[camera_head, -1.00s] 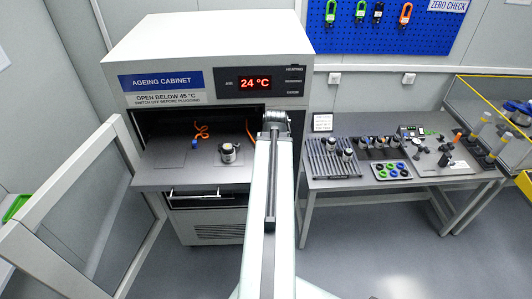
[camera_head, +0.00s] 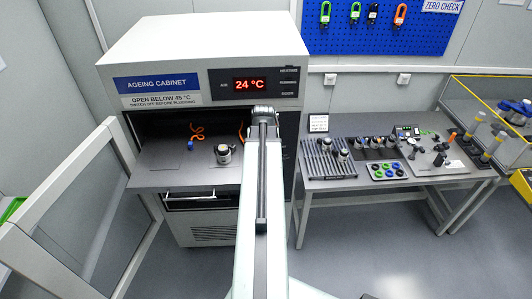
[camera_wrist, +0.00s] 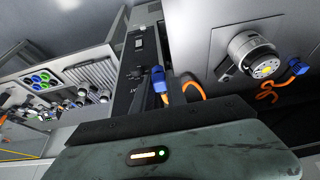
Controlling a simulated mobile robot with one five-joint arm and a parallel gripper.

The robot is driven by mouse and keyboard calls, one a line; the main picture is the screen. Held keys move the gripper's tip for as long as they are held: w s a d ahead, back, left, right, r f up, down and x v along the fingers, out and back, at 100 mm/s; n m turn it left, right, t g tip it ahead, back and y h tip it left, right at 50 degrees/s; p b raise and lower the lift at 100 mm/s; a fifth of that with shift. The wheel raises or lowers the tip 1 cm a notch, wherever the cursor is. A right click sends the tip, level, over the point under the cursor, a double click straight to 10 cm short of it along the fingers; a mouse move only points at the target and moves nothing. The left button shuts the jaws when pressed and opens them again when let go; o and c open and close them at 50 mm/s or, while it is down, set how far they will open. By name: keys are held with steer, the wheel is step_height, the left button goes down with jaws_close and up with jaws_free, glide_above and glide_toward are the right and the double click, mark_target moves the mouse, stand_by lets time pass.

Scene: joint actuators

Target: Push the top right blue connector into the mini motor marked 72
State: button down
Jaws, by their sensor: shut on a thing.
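A blue connector (camera_wrist: 159,80) on an orange cable (camera_wrist: 193,90) is between the dark fingers of my gripper (camera_wrist: 162,90) in the wrist view, and the gripper is shut on it. A round motor (camera_wrist: 254,54) with a pale face stands on the cabinet's shelf, to the right of the gripper and apart from it. The motor also shows in the head view (camera_head: 223,153); its marking is not readable. A second blue connector (camera_wrist: 297,66) with an orange cable lies beside the motor; it also shows in the head view (camera_head: 190,146). My arm hides the gripper in the head view.
The open ageing cabinet (camera_head: 205,60) reads 24 °C. Its shelf (camera_head: 165,170) sticks out at the front, and its open door (camera_head: 85,205) stands to the left. A workbench (camera_head: 340,178) with several motors, rings and tools is on the right.

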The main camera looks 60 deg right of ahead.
steer(key=shift+w+d+r+p, duration=0.15)
steer(key=shift+w+d, duration=0.85)
steer(key=shift+w, duration=0.75)
steer(key=shift+w+d+r+p, duration=0.1)
steer(key=shift+w+d, duration=0.95)
steer(key=shift+w, duration=0.75)
steer(key=shift+w+d+r+p, duration=0.15)
steer(key=shift+w+d, duration=0.85)
steer(key=shift+w, duration=0.75)
steer(key=m+g, duration=0.1)
steer(key=m, duration=0.1)
steer(key=m+g, duration=0.1)
steer(key=m, duration=0.2)
steer(key=shift+w+h, duration=0.1)
steer(key=shift+h, duration=0.2)
steer(key=shift+m+g, duration=0.3)
steer(key=shift+m, duration=0.4)
steer(key=shift+w+a+r+p, duration=0.4)
steer(key=shift+w+a, duration=0.3)
steer(key=shift+a, duration=0.25)
steer(key=shift+w+a+r+p, duration=0.4)
steer(key=shift+w+a, duration=0.3)
steer(key=shift+a, duration=0.2)
steer(key=shift+w+a+r+p, duration=0.4)
steer(key=shift+w+a, duration=0.3)
steer(key=shift+a, duration=0.25)
